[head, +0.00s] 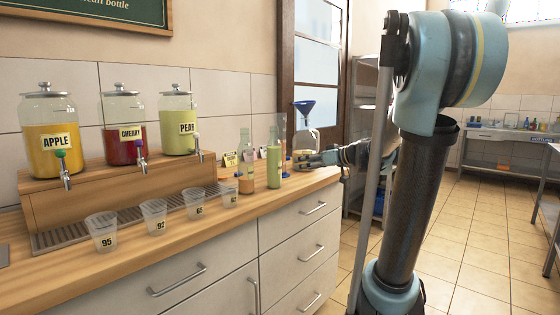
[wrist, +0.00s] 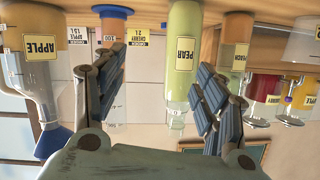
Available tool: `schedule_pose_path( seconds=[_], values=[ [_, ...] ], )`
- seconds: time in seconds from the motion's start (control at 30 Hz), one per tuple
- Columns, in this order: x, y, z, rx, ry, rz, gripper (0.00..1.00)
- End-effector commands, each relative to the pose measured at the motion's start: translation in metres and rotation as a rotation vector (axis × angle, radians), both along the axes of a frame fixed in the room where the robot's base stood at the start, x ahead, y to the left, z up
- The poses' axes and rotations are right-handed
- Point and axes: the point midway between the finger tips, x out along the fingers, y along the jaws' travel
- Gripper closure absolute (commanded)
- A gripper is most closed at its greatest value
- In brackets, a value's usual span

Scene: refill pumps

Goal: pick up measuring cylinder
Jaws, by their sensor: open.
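The clear measuring cylinder, with a blue base and orange contents, shows in the wrist view (wrist: 116,24), which is upside down. It is partly hidden behind the left finger of my gripper (wrist: 158,68). My gripper (head: 300,159) is open and empty at counter height, at the counter's right end. In the wrist view the green pear bottle (wrist: 181,100) shows between the spread fingers, nearer the right one.
A bottle labelled apple with a blue funnel (head: 304,108) stands close to my gripper. An orange bottle (head: 246,182) and order cards (head: 230,159) stand nearby. Several cups (head: 101,232) line the counter (head: 200,260) before the dispensers (head: 120,130). The front right counter top is clear.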

Motion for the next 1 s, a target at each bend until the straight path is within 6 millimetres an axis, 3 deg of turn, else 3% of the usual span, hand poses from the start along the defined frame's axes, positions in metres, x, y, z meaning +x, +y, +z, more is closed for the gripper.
schedule_pose_path(
  seconds=[0.03, 0.2, 0.47, 1.0],
  values=[
    [0.020, -0.002, 0.012, 0.027, -0.053, -0.004, 0.35],
    [0.067, -0.012, 0.043, 0.097, -0.215, -0.025, 0.35],
    [0.099, -0.020, 0.062, 0.139, -0.322, -0.052, 0.35],
    [0.152, 0.046, 0.063, 0.142, -0.325, -0.050, 0.35]
  ],
)
